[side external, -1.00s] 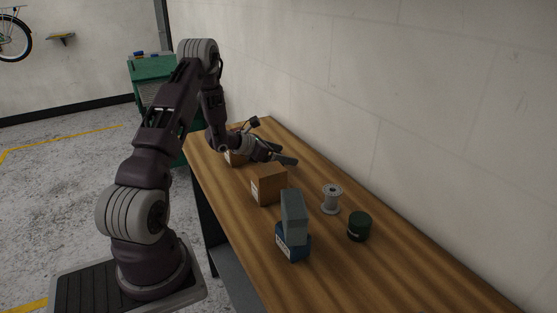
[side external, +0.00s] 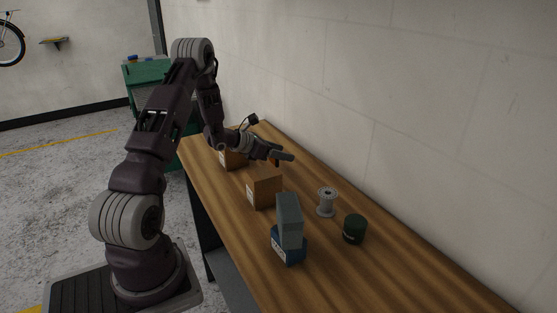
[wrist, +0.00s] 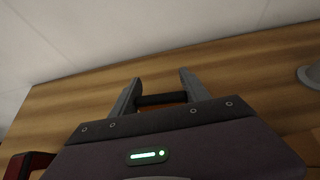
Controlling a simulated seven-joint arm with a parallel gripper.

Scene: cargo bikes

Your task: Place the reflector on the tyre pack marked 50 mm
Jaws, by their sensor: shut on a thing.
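My gripper (side external: 281,157) is over the far half of the bench. In the wrist view its two fingers (wrist: 160,88) are shut on a thin dark bar-like thing (wrist: 162,99), which I take to be the reflector seen edge-on. In the side view a small orange patch shows at the fingers. A brown box with a white label (side external: 265,188) stands nearer the camera than my gripper. Another brown box (side external: 232,159) stands farther back, partly behind my wrist. These look like the tyre packs. Their label print is too small to read.
A grey box (side external: 289,221) stands on a blue box (side external: 291,247) at the near part of the wooden bench (side external: 370,278). A grey spool (side external: 326,203) and a dark green tin (side external: 354,229) stand to the right. A wall runs along the bench's right side.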

